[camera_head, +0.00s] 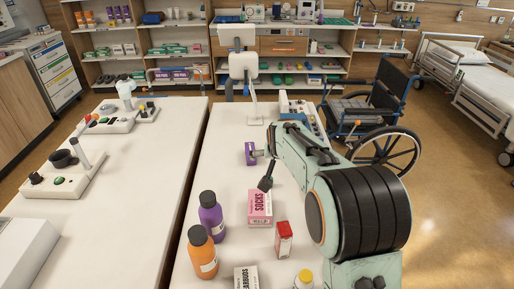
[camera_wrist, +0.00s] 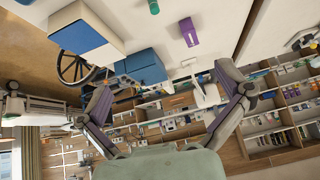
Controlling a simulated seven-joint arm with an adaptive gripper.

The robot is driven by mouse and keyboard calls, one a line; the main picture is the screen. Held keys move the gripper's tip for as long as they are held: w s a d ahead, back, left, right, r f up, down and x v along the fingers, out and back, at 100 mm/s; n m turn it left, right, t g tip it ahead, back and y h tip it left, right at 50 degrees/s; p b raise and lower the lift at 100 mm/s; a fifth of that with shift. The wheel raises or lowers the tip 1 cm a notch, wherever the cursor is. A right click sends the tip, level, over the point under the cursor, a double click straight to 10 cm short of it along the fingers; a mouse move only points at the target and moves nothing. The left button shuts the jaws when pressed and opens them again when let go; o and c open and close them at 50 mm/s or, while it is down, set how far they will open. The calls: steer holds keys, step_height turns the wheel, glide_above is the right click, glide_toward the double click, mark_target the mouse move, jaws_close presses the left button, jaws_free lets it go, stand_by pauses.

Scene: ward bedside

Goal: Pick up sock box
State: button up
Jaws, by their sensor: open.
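The sock box (camera_head: 260,207) is a pink and white box labelled SOCKS, lying on the white table in the head view. My gripper (camera_head: 261,168) is open and empty, just behind the box in the picture and apart from it; its height above the table is hard to tell. In the wrist view the open fingers of my gripper (camera_wrist: 162,80) spread wide with nothing between them up close. I cannot make out the sock box in the wrist view.
A purple bottle (camera_head: 210,216), an orange bottle (camera_head: 201,252), a red and white box (camera_head: 284,240) and an earbuds box (camera_head: 245,277) stand near the sock box. A purple box (camera_head: 249,153) is beside my gripper. A white monitor stand (camera_head: 255,121) is farther back.

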steer(key=g, duration=0.2)
glide_above(260, 208)
steer(key=d, duration=0.1)
step_height(260, 208, down, 11)
steer(key=shift+n+g, duration=0.4)
steer(key=shift+g, duration=0.1)
steer(key=f, duration=0.2)
steer(key=s+f, duration=0.1)
steer(key=f, duration=0.1)
steer(key=a+f, duration=0.1)
steer(key=f, duration=0.1)
steer(key=shift+s+f, duration=0.1)
steer(key=shift+s, duration=0.25)
steer(key=x, duration=0.6)
steer(key=shift+w, duration=0.1)
steer(key=c, duration=1)
